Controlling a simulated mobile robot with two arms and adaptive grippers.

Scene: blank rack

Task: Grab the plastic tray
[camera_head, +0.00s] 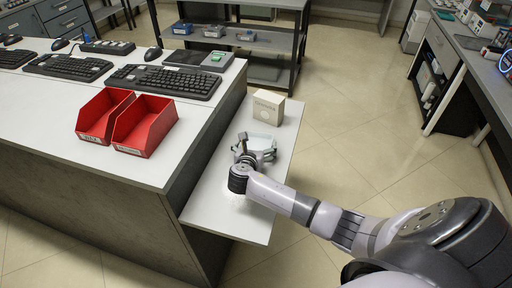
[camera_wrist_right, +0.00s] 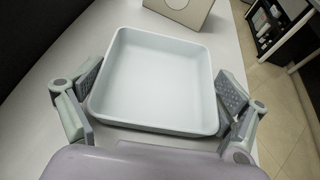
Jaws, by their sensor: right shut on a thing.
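The plastic tray (camera_wrist_right: 158,80) is pale, shallow and rectangular with rounded corners, and it is empty. In the head view the tray (camera_head: 261,141) is partly hidden behind my right gripper (camera_head: 254,153), on the low white shelf at the side of the counter. In the right wrist view my right gripper (camera_wrist_right: 158,103) has one finger pad on each side of the tray, at its left and right walls. It is shut on the tray. The tray looks level; I cannot tell whether it touches the shelf. My left gripper is not in view.
A beige box (camera_head: 268,107) stands on the shelf (camera_head: 240,222) just beyond the tray. Two red bins (camera_head: 145,125) and several keyboards sit on the higher counter (camera_head: 60,130) to the left. A dark rack (camera_head: 270,72) stands behind. The floor at right is open.

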